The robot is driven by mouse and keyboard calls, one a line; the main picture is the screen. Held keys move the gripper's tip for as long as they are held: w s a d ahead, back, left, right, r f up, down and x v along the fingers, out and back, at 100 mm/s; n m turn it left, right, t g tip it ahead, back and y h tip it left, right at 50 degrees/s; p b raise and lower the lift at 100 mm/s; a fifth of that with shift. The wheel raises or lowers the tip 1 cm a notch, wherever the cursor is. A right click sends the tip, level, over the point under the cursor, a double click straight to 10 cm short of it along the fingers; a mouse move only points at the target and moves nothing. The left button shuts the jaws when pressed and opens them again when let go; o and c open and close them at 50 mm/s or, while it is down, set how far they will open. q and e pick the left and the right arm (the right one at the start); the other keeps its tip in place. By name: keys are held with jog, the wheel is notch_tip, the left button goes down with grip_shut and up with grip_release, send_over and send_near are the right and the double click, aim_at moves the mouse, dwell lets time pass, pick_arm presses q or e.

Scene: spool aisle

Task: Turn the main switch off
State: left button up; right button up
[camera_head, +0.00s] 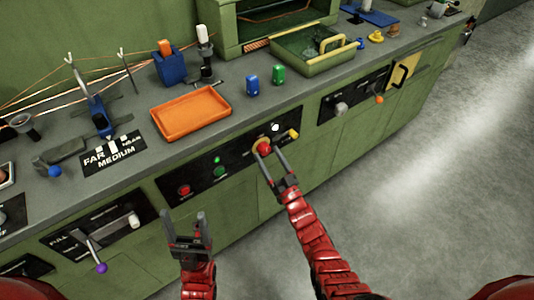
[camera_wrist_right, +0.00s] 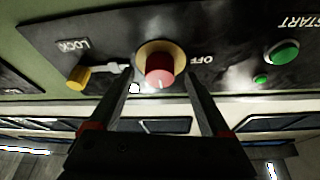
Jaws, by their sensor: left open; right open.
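The main switch is a red knob (camera_head: 264,147) on a yellow ring in the black front panel. The right wrist view shows the red knob (camera_wrist_right: 159,70) with a white mark on its face, the word OFF to its right and LOCK beyond its left side. My right gripper (camera_head: 269,156) is open at the knob, with one finger to each side in the wrist view (camera_wrist_right: 160,82). I cannot tell whether either finger touches it. My left gripper (camera_head: 185,215) is open and empty, in front of the cabinet, lower left.
A yellow lock piece (camera_wrist_right: 78,77) sits left of the knob in the wrist view. A green START button (camera_wrist_right: 283,53) is to the right. The grey floor (camera_head: 440,170) is clear.

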jog(key=shift+x, duration=0.75)
grip_shut()
